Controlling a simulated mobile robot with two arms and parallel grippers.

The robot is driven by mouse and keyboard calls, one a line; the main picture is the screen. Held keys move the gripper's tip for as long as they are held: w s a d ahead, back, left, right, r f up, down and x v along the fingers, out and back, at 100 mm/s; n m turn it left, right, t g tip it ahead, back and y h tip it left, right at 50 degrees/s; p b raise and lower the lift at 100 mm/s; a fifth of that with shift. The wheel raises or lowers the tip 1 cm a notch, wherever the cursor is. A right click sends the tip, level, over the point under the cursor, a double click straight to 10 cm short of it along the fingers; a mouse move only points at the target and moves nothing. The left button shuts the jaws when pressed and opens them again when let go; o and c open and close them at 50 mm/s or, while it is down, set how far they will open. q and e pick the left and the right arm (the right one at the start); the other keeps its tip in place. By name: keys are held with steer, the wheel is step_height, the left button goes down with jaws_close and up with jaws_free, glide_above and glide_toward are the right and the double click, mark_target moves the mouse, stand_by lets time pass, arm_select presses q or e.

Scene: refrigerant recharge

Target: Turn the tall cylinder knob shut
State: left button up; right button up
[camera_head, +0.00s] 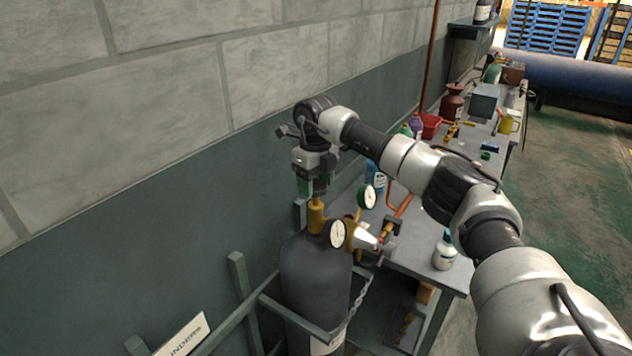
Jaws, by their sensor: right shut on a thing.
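The tall dark grey cylinder (314,272) stands upright in a metal rack at the lower middle. A brass valve (316,215) rises from its top, with a white-faced gauge (334,234) beside it. A second gauge (367,197) with a green rim sits just to the right. My right gripper (313,190) points down right above the brass valve and is shut on the knob there. The knob is mostly hidden between the fingers. My left gripper does not show.
A grey workbench (447,272) to the right holds a white bottle (445,250), a blue container (374,175), a red bin (430,126) and a yellow mug (508,125). The rack frame (240,275) and a chain surround the cylinder. A block wall stands close behind.

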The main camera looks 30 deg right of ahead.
mark_target(315, 184)
steer(key=shift+w+r, duration=0.1)
steer(key=shift+r, duration=0.2)
steer(key=o, duration=0.9)
steer(key=shift+f, duration=0.15)
steer(key=shift+r, duration=0.4)
step_height(315, 184, up, 10)
steer(key=b, duration=0.3)
